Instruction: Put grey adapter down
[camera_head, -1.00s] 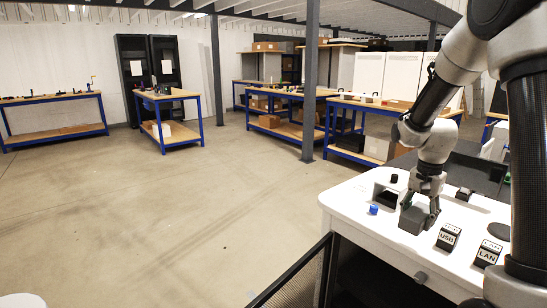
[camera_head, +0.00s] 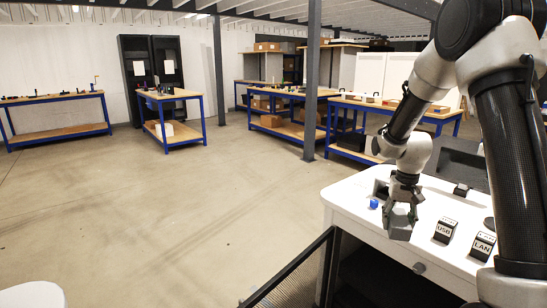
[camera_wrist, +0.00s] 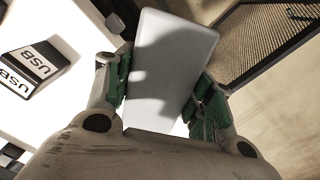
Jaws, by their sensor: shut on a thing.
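My gripper (camera_head: 402,208) is shut on the grey adapter (camera_head: 399,229), a plain grey block. In the head view it is at the front part of the white tabletop (camera_head: 345,194), left of the USB block (camera_head: 445,230). In the wrist view the adapter (camera_wrist: 170,60) is tilted between the two green-padded fingers (camera_wrist: 163,95). The front edge of the tabletop runs behind it there. I cannot tell whether its underside touches the tabletop.
The LAN block (camera_head: 482,246) stands right of the USB block. A dark mesh door (camera_head: 297,272) hangs open below the front edge.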

